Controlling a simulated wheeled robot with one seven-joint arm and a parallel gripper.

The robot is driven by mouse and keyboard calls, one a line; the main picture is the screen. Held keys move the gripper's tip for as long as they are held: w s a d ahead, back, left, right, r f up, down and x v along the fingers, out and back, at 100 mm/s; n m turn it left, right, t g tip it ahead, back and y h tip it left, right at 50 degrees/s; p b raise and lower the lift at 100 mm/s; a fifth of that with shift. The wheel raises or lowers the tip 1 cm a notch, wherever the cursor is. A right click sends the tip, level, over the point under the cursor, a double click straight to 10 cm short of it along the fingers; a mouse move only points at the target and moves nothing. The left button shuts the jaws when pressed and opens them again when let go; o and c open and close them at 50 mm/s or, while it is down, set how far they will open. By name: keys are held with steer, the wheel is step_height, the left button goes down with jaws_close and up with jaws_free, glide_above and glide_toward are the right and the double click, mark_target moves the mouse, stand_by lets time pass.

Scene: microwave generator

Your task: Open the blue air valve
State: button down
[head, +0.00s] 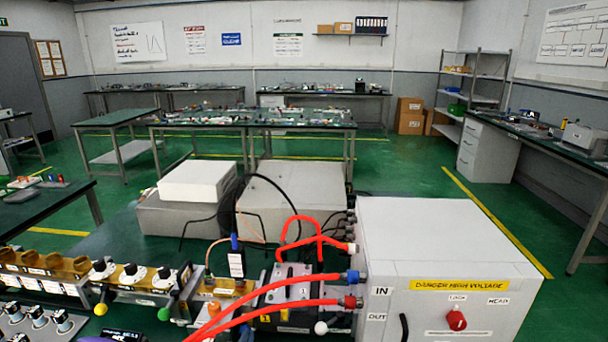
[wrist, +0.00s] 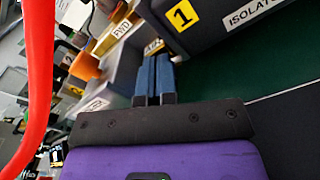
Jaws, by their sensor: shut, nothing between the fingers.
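My gripper (wrist: 154,80) shows in the wrist view with its two blue fingertips together and nothing between them. The fingers point toward a dark block labelled ISOLATOR (wrist: 215,22) and a grey part marked FWD (wrist: 122,65). An orange knob (wrist: 85,66) is to the left of the fingers. I cannot make out the blue air valve for certain in either view. In the head view a small upright blue part (head: 235,241) stands above a black and white tag, and a blue fitting (head: 352,276) joins a red hose at the IN port.
Red hoses (head: 272,291) cross in front of the white high-voltage box (head: 445,262); one also passes close by in the wrist view (wrist: 38,75). Ball-ended levers, green (head: 164,313) and yellow (head: 101,309), stick out at the front left.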

steer(key=shift+w+r, duration=0.55)
steer(key=shift+r, duration=0.05)
steer(key=shift+s+a+f, duration=0.1)
steer(key=shift+s+f, duration=0.05)
steer(key=shift+s, duration=1.35)
steer(key=shift+s+f, duration=0.1)
steer(key=shift+s, duration=1.4)
